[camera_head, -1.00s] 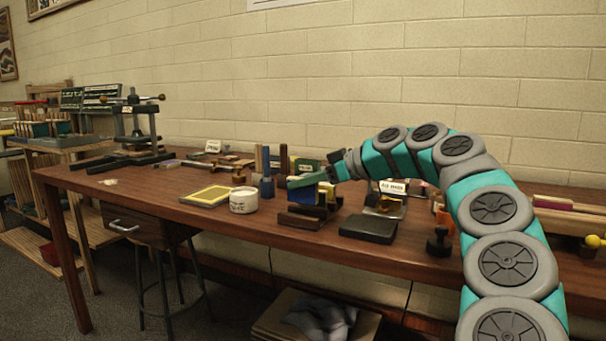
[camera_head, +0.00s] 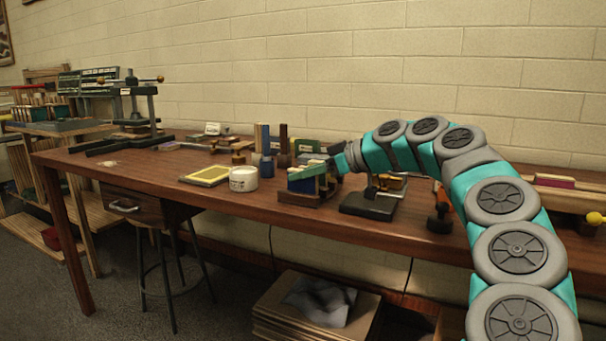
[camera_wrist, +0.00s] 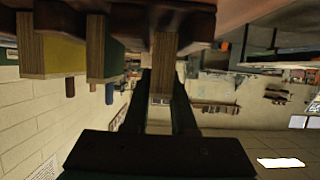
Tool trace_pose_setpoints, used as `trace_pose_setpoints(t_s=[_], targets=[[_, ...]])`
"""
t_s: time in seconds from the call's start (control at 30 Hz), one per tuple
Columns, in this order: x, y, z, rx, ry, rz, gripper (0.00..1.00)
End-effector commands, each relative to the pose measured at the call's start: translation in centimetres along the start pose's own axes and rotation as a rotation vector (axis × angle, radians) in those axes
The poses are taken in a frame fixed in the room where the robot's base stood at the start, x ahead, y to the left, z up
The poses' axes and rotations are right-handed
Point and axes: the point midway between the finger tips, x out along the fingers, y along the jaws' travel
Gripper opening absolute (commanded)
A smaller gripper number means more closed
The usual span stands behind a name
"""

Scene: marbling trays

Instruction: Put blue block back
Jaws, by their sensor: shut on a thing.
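The blue block (camera_head: 302,185) sits low at the wooden rack (camera_head: 298,199) on the bench in the head view. My gripper (camera_head: 308,173) is at its top, with a green finger lying across it and hiding part of it. The wrist view looks upside down. There the two dark fingers (camera_wrist: 165,105) close around a narrow wood-coloured edge (camera_wrist: 163,62), which appears to be the held block; its blue face does not show. Whether its lower end touches the rack is hard to tell.
In the wrist view, a yellow block (camera_wrist: 62,57) and a green block (camera_wrist: 110,62) with wooden edges stand beside the held one. In the head view, a white jar (camera_head: 243,179) and yellow-framed tray (camera_head: 206,175) lie left; a dark slab (camera_head: 368,206) lies right.

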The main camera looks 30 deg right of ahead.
Motion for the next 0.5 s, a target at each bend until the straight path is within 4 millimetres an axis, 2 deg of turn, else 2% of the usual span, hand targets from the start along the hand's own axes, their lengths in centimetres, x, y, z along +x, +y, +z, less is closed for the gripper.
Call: trace_pose_setpoints(t_s=[0.5], targets=[[0.39, 0.0, 0.97, 0.0, 0.0, 0.0, 0.0]])
